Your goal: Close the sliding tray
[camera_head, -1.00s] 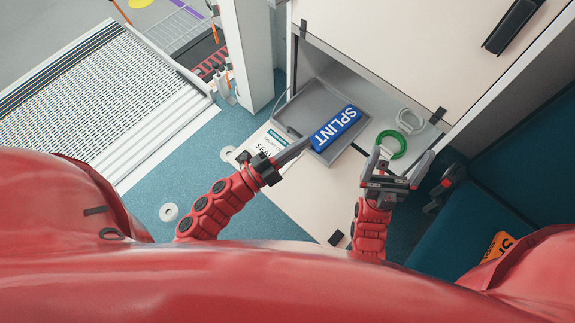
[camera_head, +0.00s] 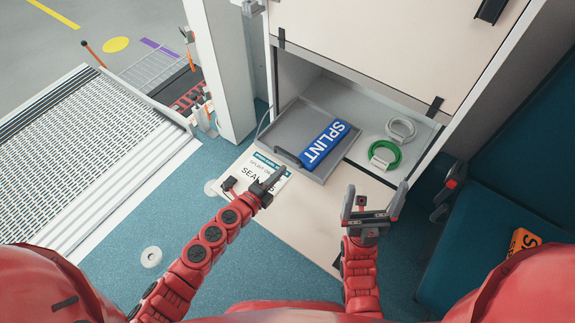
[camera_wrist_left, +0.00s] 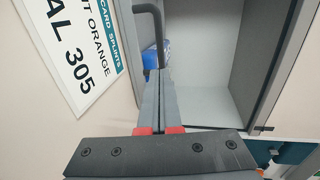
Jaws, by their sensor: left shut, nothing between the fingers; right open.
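The grey sliding tray (camera_head: 272,132) is pulled out of the cabinet opening, over the lowered pale flap. A blue SPLINT pack (camera_head: 324,144) lies in it. The tray's dark handle (camera_head: 287,157) is on its front side; a dark curved bar, seemingly this handle, shows in the left wrist view (camera_wrist_left: 155,28). My left gripper (camera_head: 278,174) is shut and empty, close in front of the handle; I cannot tell whether they touch. Its closed fingers (camera_wrist_left: 161,92) point toward the tray in the left wrist view. My right gripper (camera_head: 374,200) is open and empty over the flap's right side.
A green ring (camera_head: 384,155) and a white ring (camera_head: 400,130) lie on the cabinet floor right of the tray. A label card (camera_head: 255,175) is left of the tray. A teal seat (camera_head: 490,225) stands right. The ramp (camera_head: 70,165) is at left.

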